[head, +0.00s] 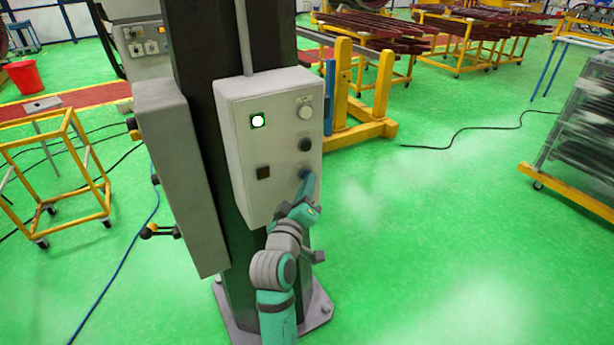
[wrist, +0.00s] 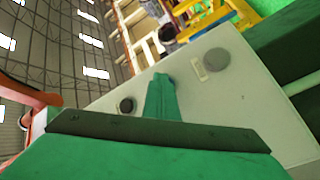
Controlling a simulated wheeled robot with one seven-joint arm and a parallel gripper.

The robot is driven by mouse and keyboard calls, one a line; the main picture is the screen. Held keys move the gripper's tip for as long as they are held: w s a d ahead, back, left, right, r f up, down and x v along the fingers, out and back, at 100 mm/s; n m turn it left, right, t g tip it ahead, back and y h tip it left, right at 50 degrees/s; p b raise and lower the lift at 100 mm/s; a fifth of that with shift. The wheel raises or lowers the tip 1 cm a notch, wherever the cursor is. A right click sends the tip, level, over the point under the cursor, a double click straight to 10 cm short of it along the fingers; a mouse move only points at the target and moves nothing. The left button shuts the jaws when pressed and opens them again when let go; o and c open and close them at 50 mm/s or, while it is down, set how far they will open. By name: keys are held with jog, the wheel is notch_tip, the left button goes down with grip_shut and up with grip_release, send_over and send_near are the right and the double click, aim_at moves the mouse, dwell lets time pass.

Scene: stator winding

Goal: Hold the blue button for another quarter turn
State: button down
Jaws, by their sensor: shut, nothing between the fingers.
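I cannot tell whether the button is pressed in.
Above the blue button are a dark button (head: 305,144) and a pale one (head: 305,112). The box hangs on a dark column (head: 204,50), with a second grey cabinet (head: 180,180) to the left. A yellow stand (head: 375,95) stands behind.

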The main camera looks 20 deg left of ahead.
jog(key=shift+s+d, duration=0.1)
dwell(0.8)
jog(key=shift+s+d, duration=0.35)
jog(key=shift+d, duration=0.15)
jog(key=shift+s+d, duration=0.8)
jog(key=shift+d, duration=0.2)
jog(key=shift+s+d, duration=0.75)
jog(key=shift+d, duration=0.25)
